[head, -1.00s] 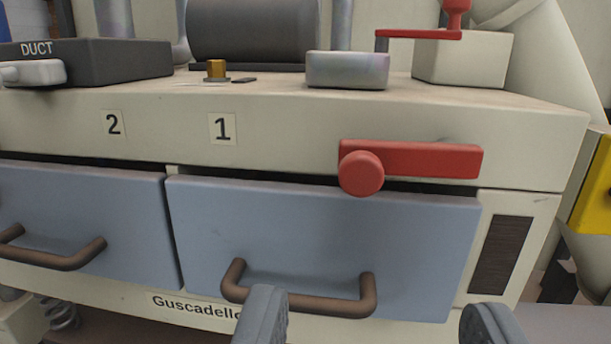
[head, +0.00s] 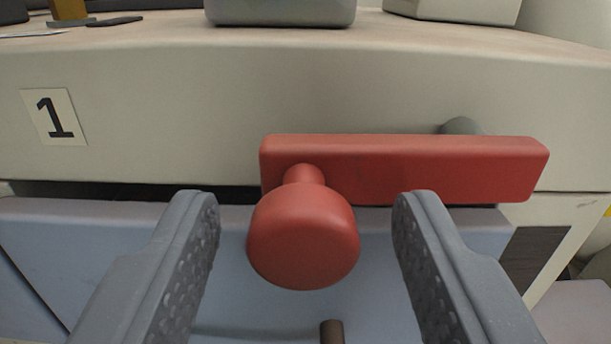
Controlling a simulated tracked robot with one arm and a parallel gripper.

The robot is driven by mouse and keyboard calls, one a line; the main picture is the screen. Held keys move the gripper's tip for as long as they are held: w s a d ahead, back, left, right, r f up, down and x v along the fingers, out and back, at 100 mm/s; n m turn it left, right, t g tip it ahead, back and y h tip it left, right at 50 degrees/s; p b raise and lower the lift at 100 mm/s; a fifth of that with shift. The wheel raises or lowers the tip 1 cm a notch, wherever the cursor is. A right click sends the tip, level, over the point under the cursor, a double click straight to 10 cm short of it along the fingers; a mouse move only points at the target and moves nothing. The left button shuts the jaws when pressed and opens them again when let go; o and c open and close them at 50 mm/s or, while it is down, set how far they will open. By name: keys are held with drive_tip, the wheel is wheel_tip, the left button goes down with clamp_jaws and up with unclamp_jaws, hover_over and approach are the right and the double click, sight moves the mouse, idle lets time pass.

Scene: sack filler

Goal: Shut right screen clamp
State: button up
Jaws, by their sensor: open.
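The right screen clamp is a red flat bar (head: 430,168) with a round red knob (head: 303,235) at its left end. The bar lies about level across the machine's front, over the top edge of the blue-grey drawer front (head: 120,225). A grey pivot (head: 462,127) shows behind the bar near its right end. My gripper (head: 308,215) is open, with one grey finger to the left of the knob and one to the right. There is a gap on both sides of the knob, and neither finger appears to touch it.
A label with a 1 (head: 54,117) is on the cream front panel at left. A grey metal block (head: 280,12) and a cream box (head: 455,10) stand on the ledge above. The drawer's brown handle (head: 332,332) shows partly at the bottom between the fingers.

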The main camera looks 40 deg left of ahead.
drive_tip(key=shift+w+a, duration=0.15)
drive_tip(key=shift+w, duration=0.1)
